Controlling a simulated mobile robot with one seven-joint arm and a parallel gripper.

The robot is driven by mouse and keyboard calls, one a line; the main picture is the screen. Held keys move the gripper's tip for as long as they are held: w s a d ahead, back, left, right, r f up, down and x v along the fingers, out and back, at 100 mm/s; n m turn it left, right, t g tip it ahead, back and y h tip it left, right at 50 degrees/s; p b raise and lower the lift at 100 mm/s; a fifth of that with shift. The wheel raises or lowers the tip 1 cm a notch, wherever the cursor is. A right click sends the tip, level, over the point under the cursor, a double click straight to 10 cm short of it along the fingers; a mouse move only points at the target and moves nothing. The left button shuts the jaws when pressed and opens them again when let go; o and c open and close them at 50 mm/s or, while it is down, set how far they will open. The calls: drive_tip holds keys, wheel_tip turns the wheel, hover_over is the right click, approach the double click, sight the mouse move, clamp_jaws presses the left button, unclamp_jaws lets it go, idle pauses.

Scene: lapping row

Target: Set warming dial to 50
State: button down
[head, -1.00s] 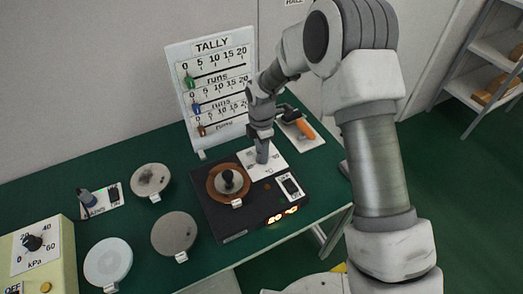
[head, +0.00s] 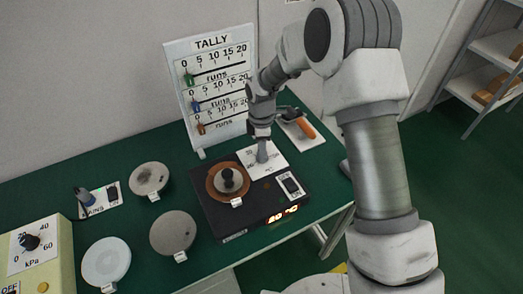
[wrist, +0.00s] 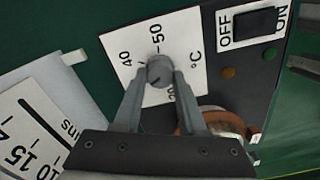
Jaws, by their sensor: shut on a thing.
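The warming dial (wrist: 160,69) is a small grey knob on a white scale plate (wrist: 186,42), marked 40, 50 and °C, with another number partly hidden by my finger. My gripper (wrist: 158,80) is shut on the dial, one finger on each side. A short dark line shows on the knob, but I cannot tell its exact setting. In the head view, my gripper (head: 262,158) points down onto the plate of the black warming unit (head: 222,222). The unit's orange display (head: 283,214) is lit; its digits are too blurred to read surely.
An ON/OFF switch (head: 291,186) sits right of the dial. A brown ring with a black-knobbed disc (head: 229,181) lies on the unit. The tally board (head: 212,90) stands close behind, and an orange-handled tool (head: 305,127) lies back right. Several round discs lie to the left.

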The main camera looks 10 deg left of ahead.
drive_tip(key=m+b, duration=0.1)
drive_tip(key=m, duration=0.5)
drive_tip(key=shift+m+b, duration=0.3)
drive_tip(key=m+b, duration=0.1)
drive_tip(key=m, duration=0.5)
drive_tip(key=shift+w, duration=0.1)
drive_tip(key=m, duration=0.6)
drive_tip(key=shift+r+m, duration=0.1)
drive_tip(key=shift+m, duration=0.3)
drive_tip(key=m, duration=0.5)
drive_tip(key=shift+m, duration=0.3)
drive_tip(key=shift+c, duration=2.3)
unclamp_jaws()
drive_tip(key=shift+d, duration=0.1)
wheel_tip(320, 180, up, 17)
drive_tip(key=p, duration=0.2)
drive_tip(key=shift+r, duration=0.2)
